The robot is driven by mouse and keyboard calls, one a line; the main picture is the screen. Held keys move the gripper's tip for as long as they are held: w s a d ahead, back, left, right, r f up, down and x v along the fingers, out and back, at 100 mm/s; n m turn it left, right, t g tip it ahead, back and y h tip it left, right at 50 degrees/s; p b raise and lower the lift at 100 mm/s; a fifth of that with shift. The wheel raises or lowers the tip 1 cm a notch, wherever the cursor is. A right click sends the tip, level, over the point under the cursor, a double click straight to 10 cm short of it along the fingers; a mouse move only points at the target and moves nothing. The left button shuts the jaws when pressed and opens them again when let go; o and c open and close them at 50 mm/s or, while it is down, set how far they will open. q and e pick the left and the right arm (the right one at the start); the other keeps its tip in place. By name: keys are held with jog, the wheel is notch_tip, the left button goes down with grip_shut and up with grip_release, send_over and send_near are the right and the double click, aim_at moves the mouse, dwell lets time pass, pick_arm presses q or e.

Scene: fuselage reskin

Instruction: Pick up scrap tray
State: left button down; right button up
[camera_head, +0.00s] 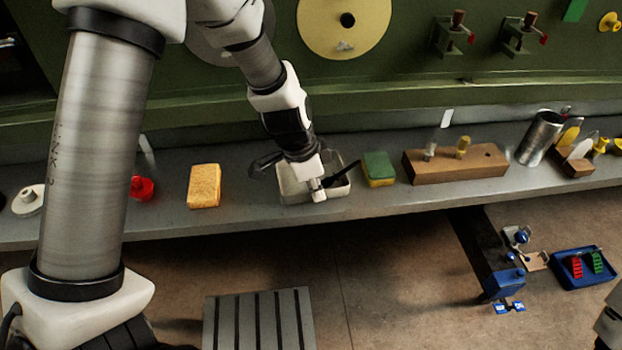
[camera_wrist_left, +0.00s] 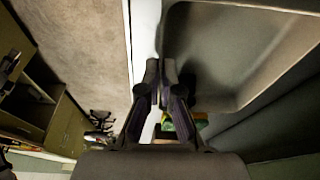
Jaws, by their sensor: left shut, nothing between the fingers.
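The scrap tray, a shallow grey-white open tray (camera_head: 292,194), stands on the shelf below the green fuselage frame. Its inside fills the upper right of the left wrist view (camera_wrist_left: 225,50) and looks empty where it shows. My left gripper (camera_head: 346,170) is at the tray, partly hidden by my own wrist in the head view. In the left wrist view its dark fingers (camera_wrist_left: 163,72) are together beside the tray's rim, with nothing held. I cannot tell whether they touch the rim.
A green-and-yellow sponge (camera_head: 378,168) sits close right of the tray, then a wooden block (camera_head: 455,165) and a metal cup (camera_head: 540,138). A yellow sponge (camera_head: 204,186) and a red knob (camera_head: 142,188) are left. The shelf's front edge is close to the tray.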

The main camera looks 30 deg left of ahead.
pick_arm(q)
jog(key=shift+r, duration=0.1)
jog(key=shift+w+d+p+v, duration=0.1)
jog(key=shift+d+p+v, duration=0.05)
jog(key=shift+p+v, duration=0.6)
jog(key=shift+w+d+p+v, duration=0.1)
jog(key=shift+w+p+v, duration=0.05)
jog(key=shift+p+v, duration=0.6)
jog(key=shift+w+d+p+v, duration=0.15)
jog(key=shift+p+v, duration=0.35)
jog(key=shift+v, duration=0.4)
jog(key=shift+s, duration=0.1)
